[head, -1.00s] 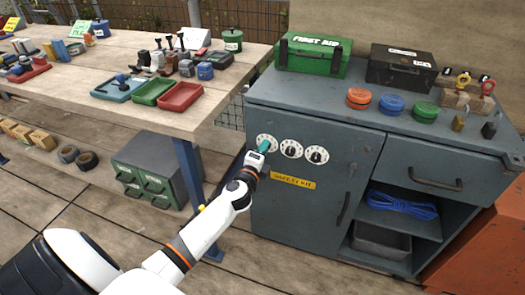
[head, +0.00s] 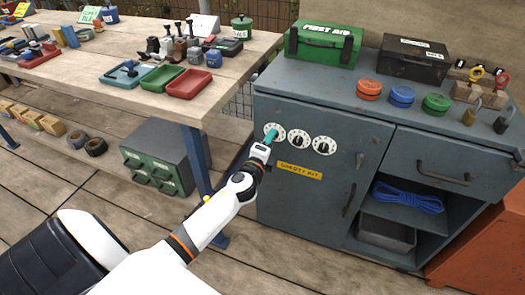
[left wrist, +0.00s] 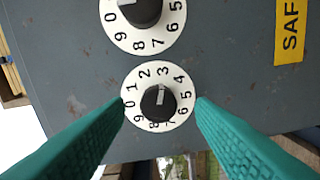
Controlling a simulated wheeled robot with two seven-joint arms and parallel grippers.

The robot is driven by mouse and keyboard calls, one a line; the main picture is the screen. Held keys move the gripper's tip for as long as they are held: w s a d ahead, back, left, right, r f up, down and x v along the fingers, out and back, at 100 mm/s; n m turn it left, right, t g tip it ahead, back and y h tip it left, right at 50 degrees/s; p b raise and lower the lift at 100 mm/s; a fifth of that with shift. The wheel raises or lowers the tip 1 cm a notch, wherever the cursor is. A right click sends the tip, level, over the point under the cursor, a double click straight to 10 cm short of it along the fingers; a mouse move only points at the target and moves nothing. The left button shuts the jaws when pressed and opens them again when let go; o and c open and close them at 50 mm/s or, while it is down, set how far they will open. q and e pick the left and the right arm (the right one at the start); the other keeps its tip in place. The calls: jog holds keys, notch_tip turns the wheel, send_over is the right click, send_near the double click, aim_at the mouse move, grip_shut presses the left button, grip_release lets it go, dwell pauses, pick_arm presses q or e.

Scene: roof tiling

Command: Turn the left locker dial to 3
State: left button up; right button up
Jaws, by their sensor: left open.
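The left locker dial (head: 272,131) is a white numbered disc with a black knob on the grey cabinet's front. In the left wrist view the same dial (left wrist: 158,122) is the lower one, and the white mark on its knob points at the 3. My left gripper (head: 270,137) is at this dial. In the left wrist view its green fingers (left wrist: 160,104) are open, one on each side of the dial, with nothing gripped between them. The middle dial (head: 298,139) also shows in the left wrist view (left wrist: 142,40), partly cut off. My right gripper is out of view.
The grey cabinet (head: 310,215) also bears a right dial (head: 324,146) and a yellow safety kit label (head: 299,170). A wooden workbench (head: 125,105) with trays and tools stands to the left, its blue leg (head: 195,160) near my left arm. A green drawer box (head: 157,158) is beneath.

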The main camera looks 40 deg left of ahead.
pick_arm(q)
jog(key=v, duration=1)
jog(key=shift+s, duration=0.4)
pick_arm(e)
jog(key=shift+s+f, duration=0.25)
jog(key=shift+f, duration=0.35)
pick_arm(q)
jog(key=shift+d, duration=0.1)
